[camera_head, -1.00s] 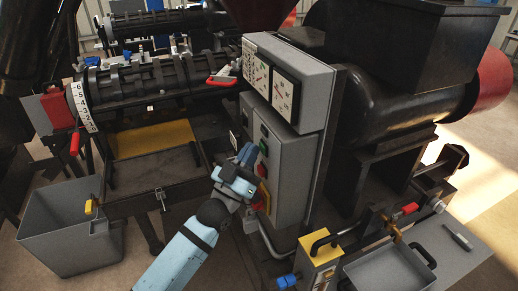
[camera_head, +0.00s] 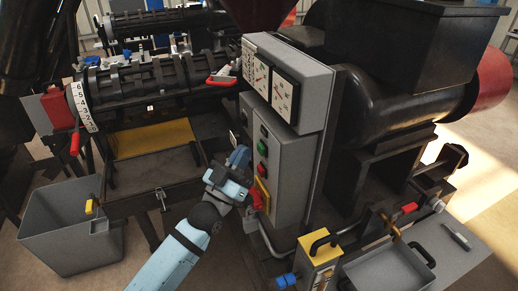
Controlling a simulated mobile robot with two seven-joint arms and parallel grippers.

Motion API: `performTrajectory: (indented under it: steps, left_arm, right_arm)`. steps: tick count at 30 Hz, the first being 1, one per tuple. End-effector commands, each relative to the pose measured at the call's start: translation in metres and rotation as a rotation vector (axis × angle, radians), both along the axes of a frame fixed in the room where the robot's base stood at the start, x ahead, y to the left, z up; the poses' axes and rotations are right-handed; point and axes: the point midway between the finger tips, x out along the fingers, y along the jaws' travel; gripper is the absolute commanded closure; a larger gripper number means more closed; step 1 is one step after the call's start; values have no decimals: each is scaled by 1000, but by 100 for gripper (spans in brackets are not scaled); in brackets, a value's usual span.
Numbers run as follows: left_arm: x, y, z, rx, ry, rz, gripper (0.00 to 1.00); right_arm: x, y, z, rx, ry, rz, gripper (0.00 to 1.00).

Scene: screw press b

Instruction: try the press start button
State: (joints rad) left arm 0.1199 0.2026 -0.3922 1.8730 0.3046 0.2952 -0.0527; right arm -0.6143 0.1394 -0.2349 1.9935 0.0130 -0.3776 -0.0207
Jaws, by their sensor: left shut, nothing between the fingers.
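The press (camera_head: 390,70) fills the back, with a grey control box (camera_head: 293,165) in the middle. On the box's left face are a green button (camera_head: 262,147) and a red button (camera_head: 261,170), with a yellow-and-red part (camera_head: 262,195) below them. No label on the buttons can be read. My left gripper (camera_head: 241,158) is shut and empty. It is just left of the box face, near the buttons, and appears apart from them. My right gripper is not in view.
Two gauges (camera_head: 285,98) sit in a housing above the box. A grey bin (camera_head: 70,232) stands at the lower left. A yellow-topped box (camera_head: 320,250) and a grey tray (camera_head: 388,268) are at the lower right. A red handle (camera_head: 221,80) lies above the gripper.

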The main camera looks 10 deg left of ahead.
Motion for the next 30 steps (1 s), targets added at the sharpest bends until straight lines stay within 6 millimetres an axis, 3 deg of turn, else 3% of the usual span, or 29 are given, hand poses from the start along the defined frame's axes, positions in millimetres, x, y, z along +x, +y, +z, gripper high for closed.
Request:
performTrajectory:
  steps: [15,30]
  left_arm:
    - [-26,38,1,2,0,0,100]
    - [-26,39,0,1,0,1,100]
  right_arm:
    - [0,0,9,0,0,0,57]
    - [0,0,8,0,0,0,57]
